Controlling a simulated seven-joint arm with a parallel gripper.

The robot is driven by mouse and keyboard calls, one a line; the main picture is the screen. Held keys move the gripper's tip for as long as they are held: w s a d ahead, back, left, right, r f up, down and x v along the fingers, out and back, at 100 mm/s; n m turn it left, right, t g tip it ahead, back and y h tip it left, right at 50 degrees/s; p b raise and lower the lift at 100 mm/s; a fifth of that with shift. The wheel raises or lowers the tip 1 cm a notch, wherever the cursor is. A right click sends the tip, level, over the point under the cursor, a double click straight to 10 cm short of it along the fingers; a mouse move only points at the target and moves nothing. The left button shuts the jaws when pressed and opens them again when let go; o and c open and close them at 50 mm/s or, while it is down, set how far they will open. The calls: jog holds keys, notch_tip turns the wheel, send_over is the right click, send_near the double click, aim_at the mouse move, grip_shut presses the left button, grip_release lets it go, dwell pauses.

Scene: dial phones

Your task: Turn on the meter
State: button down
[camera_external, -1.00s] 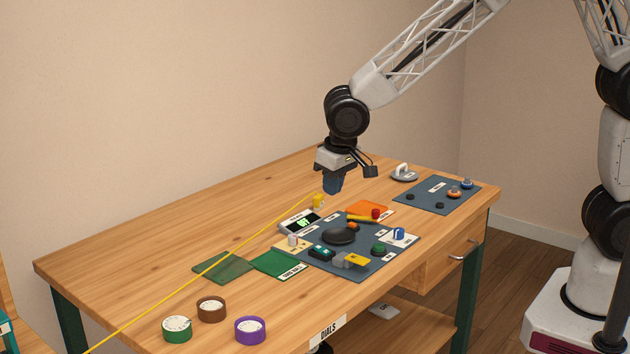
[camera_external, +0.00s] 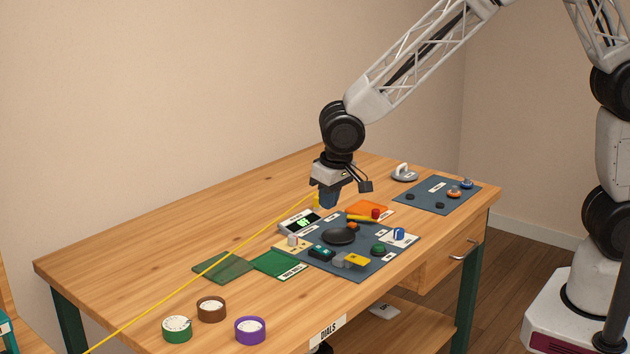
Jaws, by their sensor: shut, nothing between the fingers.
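A pale device with a dark screen and a small green patch on it, which looks like the meter (camera_external: 300,222), sits at the back left edge of the blue-grey mat (camera_external: 372,262). My gripper (camera_external: 328,201) points down above the table, just behind and to the right of the device in the picture. Its fingers are shut and hold nothing. I cannot tell its exact height or whether it touches anything. A small yellow piece (camera_external: 316,201) stands beside the fingers, close to the device.
The mat holds a black round dish (camera_external: 340,236), a green knob (camera_external: 378,250), a blue switch (camera_external: 398,234) and other controls. A second mat (camera_external: 428,203) lies at right. Round dials (camera_external: 250,330) stand at front left. A yellow line crosses the left side. The table's back left is clear.

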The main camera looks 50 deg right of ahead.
aim_at(319, 247)
jog(key=shift+w+f, duration=0.35)
jog(key=shift+f, duration=1.45)
jog(key=shift+w+f, duration=0.35)
jog(key=shift+f, duration=1.45)
jog(key=shift+w+f, duration=0.35)
jog(key=shift+f, duration=1.45)
